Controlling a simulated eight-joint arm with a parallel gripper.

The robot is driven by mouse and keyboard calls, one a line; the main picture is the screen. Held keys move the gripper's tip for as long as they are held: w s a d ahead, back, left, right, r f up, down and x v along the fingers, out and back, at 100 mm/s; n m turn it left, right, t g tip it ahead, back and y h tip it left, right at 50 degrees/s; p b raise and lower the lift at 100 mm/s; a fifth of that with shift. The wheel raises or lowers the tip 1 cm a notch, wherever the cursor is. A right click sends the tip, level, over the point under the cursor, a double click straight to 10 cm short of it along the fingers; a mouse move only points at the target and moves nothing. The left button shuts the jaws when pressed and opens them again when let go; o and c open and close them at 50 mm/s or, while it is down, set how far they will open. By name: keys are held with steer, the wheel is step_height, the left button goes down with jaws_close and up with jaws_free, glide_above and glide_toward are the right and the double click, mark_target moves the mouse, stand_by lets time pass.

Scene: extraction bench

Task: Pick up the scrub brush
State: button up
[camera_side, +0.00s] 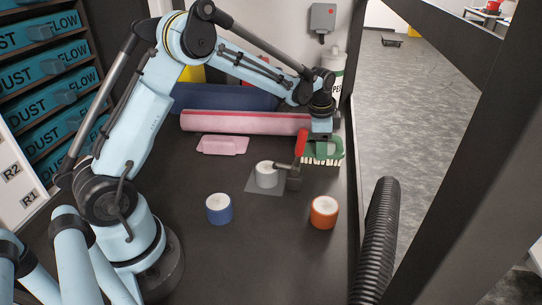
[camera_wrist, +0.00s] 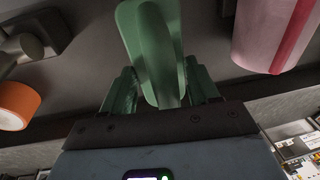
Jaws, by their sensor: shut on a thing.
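The scrub brush (camera_side: 334,147) is green with pale bristles facing down. It is at the back right of the dark bench in the side view. My gripper (camera_side: 322,134) is above it, with the jaws shut on it. In the wrist view the green brush (camera_wrist: 150,45) extends out between the jaws of my gripper (camera_wrist: 160,88). I cannot tell whether the bristles touch the bench. Part of the brush is hidden by the gripper.
A pink roll (camera_side: 240,122) lies behind left. An orange roll (camera_side: 324,212) and blue roll (camera_side: 219,209) stand in front. A black hose (camera_side: 377,240) runs along the right edge.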

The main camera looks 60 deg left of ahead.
step_height(320, 180, up, 10)
steer(key=shift+f, duration=0.1)
stand_by(0.4)
steer(key=o, duration=0.5)
steer(key=shift+c, duration=1.6)
steer(key=shift+s+a+n, duration=0.1)
steer(key=shift+s+n, duration=0.3)
steer(key=shift+s, duration=0.1)
steer(key=s+a+r+n+g+y, duration=0.1)
steer(key=s+n+g, duration=0.1)
steer(key=s+n, duration=1.4)
steer(key=shift+s+a+r+y, duration=0.2)
steer(key=shift+a+r+y, duration=0.1)
steer(key=shift+a, duration=0.05)
